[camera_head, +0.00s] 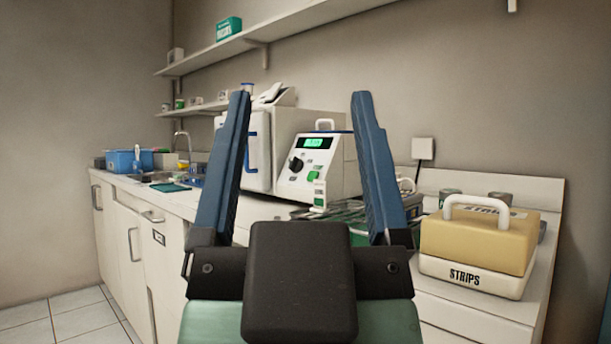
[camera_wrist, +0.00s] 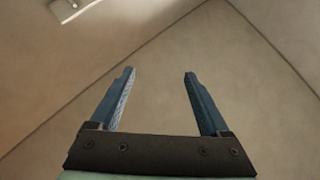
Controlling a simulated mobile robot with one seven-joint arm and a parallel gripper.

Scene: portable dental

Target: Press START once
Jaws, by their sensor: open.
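A white sealing-type device (camera_head: 320,166) stands on the counter, seen between my gripper's fingers in the head view. It has a lit green display (camera_head: 317,143), a black knob (camera_head: 296,164) and a green button (camera_head: 313,176) on its sloped front; I cannot read which control is marked START. My gripper (camera_head: 300,95) is open and empty, with its two blue fingers wide apart and raised in front of the counter. Its open fingers (camera_wrist: 158,75) also show in the wrist view against bare wall, touching nothing.
A beige box marked STRIPS (camera_head: 475,275) stands at the right of the counter. A wire rack (camera_head: 345,214) lies in front of the device, partly hidden by a finger. A larger white machine (camera_head: 258,150) stands left of it. A blue basin (camera_head: 127,161) is far left.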

